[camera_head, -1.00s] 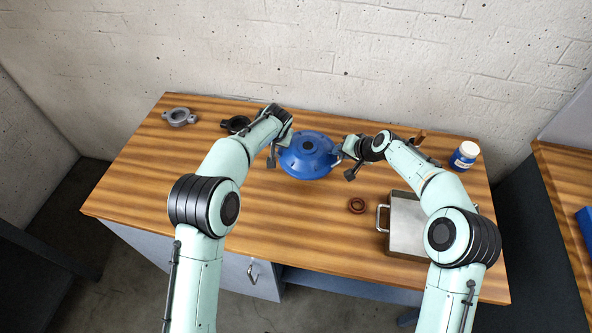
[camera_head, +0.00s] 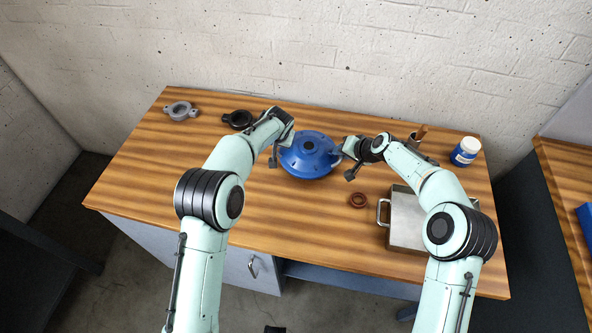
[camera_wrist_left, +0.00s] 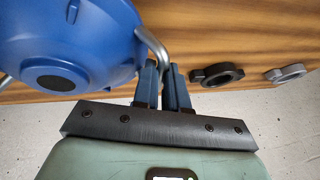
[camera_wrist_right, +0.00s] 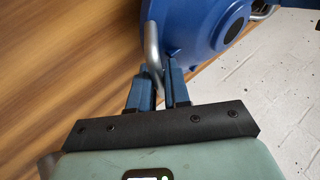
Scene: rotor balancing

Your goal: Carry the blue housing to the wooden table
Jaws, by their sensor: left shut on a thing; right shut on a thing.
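The blue housing (camera_head: 308,157) is a round, domed body with a dark centre hole, at the back middle of the wooden table (camera_head: 200,180). It has metal loop handles on its sides. My left gripper (camera_wrist_left: 163,84) is shut on one handle (camera_wrist_left: 152,42) at the housing's left. My right gripper (camera_wrist_right: 160,86) is shut on the other handle (camera_wrist_right: 151,45) at its right. The housing also fills much of the left wrist view (camera_wrist_left: 70,40) and shows in the right wrist view (camera_wrist_right: 190,25). Whether its underside touches the wood cannot be told.
A grey clamp ring (camera_head: 180,111) and a black one (camera_head: 238,119) lie at the back left. A red-brown ring (camera_head: 358,200) and a metal box with a handle (camera_head: 405,222) are at the front right. A blue-and-white jar (camera_head: 465,152) stands at the right end. The left front is clear.

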